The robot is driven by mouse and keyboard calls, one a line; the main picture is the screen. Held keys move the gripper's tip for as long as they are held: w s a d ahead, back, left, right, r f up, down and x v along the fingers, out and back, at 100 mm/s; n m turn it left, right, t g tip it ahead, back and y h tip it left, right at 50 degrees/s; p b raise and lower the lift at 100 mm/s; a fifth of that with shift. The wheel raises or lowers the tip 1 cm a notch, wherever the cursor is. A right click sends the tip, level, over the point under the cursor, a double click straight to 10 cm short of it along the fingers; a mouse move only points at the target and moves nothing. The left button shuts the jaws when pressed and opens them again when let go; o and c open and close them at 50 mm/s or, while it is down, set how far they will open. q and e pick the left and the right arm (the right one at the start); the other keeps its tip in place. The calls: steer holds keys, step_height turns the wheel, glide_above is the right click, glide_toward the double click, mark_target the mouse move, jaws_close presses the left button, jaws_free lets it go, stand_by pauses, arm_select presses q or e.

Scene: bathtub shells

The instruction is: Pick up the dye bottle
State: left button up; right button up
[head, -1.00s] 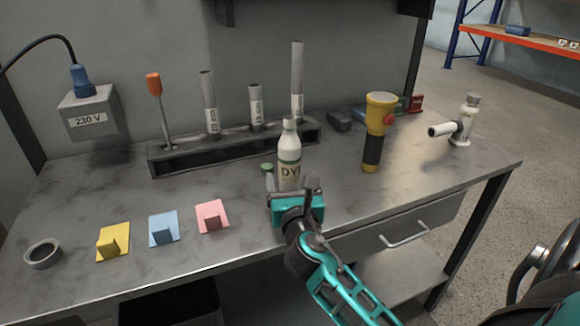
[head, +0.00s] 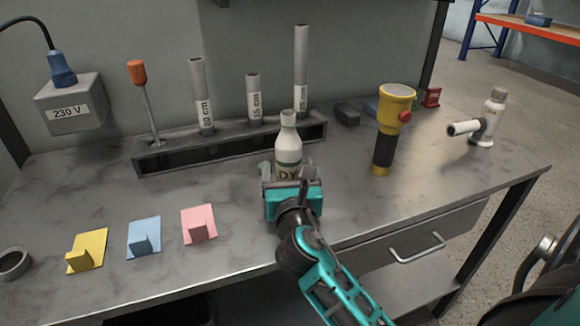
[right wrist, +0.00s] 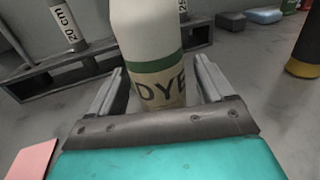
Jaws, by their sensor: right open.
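My right gripper (head: 289,176) is open at the near side of the bottle. In the right wrist view the bottle (right wrist: 150,45) rises between the two fingers of the gripper (right wrist: 158,88), one on each side, with visible gaps. The bottle's lower part is hidden by the gripper in the head view. My left gripper is not in view.
The rack (head: 230,145) with tubes and an orange-handled tool stands behind the bottle. A yellow flashlight (head: 390,125) stands to the right, a white bottle with a side nozzle (head: 488,122) farther right. Sticky-note-like pads in pink (head: 199,225), blue (head: 144,238) and yellow (head: 87,250) lie left.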

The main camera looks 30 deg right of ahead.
stand_by(0.3)
steer(key=c, duration=1.1)
steer(key=shift+r, duration=0.1)
steer(key=shift+c, duration=0.2)
